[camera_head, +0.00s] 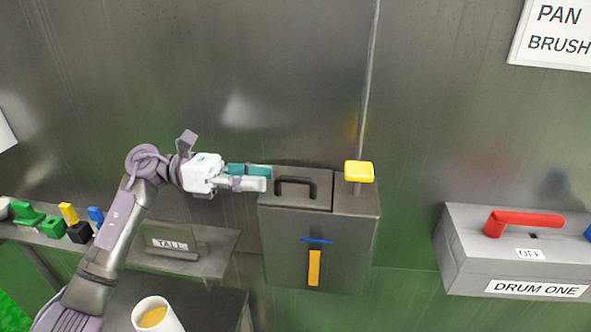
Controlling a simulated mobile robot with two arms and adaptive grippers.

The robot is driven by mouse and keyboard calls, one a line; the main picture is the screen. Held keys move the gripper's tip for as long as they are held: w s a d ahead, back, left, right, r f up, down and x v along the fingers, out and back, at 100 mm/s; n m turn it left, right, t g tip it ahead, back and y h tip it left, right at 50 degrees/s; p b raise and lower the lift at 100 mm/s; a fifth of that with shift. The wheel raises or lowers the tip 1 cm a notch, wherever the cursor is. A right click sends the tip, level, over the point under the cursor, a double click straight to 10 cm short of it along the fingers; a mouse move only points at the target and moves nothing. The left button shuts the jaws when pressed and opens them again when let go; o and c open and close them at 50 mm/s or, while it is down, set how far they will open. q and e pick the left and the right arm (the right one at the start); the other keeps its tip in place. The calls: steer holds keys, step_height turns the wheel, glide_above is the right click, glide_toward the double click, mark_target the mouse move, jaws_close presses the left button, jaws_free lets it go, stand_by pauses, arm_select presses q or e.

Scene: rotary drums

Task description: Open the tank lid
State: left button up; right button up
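The tank (285,245) is a dark grey metal box on the wall in the middle of the head view. Its lid (318,180) lies flat on top and is closed. A black arched handle (296,182) stands on the lid. My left gripper (268,178) reaches in from the left, with its fingers at the lid's left edge, just left of the handle. A small gap seems to separate the fingertips from the handle. The fingers, one teal and one pale grey, lie close together; their opening is unclear. My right gripper is not in view.
A yellow knob (359,171) stands at the tank's right. A grey box labelled DRUM ONE (470,260) with a red lever (523,222) is farther right. A white cup (156,317) stands low in front. Several coloured items line the left shelf. The wall (250,60) rises behind.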

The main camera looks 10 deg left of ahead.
mark_target(289, 179)
arm_select(q)
steer(key=d+p, duration=0.2)
steer(key=d, duration=0.4)
steer(key=shift+r, duration=0.1)
steer(key=shift+d, duration=0.6)
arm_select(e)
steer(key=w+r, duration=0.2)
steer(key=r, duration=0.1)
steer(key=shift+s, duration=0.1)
arm_select(q)
steer(key=shift+c, duration=0.7)
steer(key=c, duration=0.5)
jaws_close()
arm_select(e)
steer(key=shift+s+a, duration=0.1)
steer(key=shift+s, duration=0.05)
